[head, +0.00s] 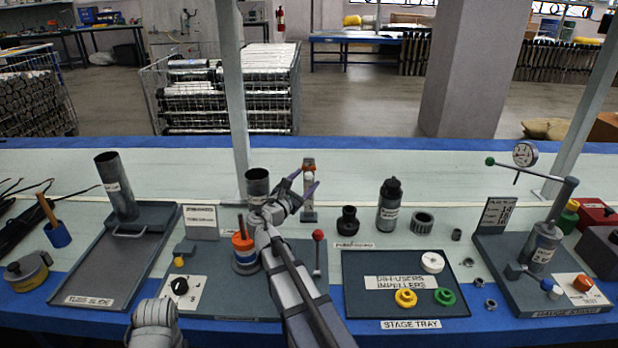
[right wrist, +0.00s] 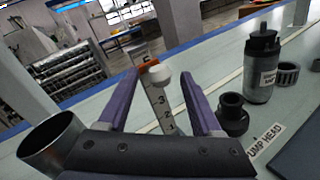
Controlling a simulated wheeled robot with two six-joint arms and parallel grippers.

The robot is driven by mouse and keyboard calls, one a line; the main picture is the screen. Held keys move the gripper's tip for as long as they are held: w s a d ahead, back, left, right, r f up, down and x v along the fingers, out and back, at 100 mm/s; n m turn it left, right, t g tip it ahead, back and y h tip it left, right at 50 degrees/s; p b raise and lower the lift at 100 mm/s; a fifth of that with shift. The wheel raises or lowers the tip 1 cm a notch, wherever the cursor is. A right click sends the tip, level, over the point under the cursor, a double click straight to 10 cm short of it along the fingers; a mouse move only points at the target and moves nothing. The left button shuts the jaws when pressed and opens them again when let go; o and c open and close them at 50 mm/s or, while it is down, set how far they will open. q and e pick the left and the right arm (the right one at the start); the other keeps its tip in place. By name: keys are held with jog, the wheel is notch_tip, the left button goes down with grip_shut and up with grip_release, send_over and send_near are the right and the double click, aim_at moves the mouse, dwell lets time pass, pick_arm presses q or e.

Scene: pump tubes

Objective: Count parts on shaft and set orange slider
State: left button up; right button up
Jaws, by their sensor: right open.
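A small upright scale (head: 309,214) numbered 3, 2, 1 stands at the back of the bench. In the right wrist view its orange piece (right wrist: 150,66) is at the top, with a white knob (right wrist: 161,79) in front. My right gripper (head: 304,181) is open, its purple fingers in front of the scale. In the wrist view the knob appears between the fingertips; contact cannot be told. A shaft (head: 240,222) stands left of my right forearm, carrying an orange part (head: 242,241) above blue and grey ones; the arm partly hides the stack.
A stage tray (head: 372,268) holds white, yellow and green rings. A black fitting (head: 348,221) and dark bottle (head: 389,205) stand behind it. A red-knobbed lever (head: 318,238) rises right of my forearm. A gauge stand (head: 500,258) is at right, a tube slide (head: 110,281) at left.

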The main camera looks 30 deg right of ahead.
jog(key=shift+x, duration=1.3)
grip_shut()
jog(key=shift+s+d, duration=0.1)
dwell(0.4)
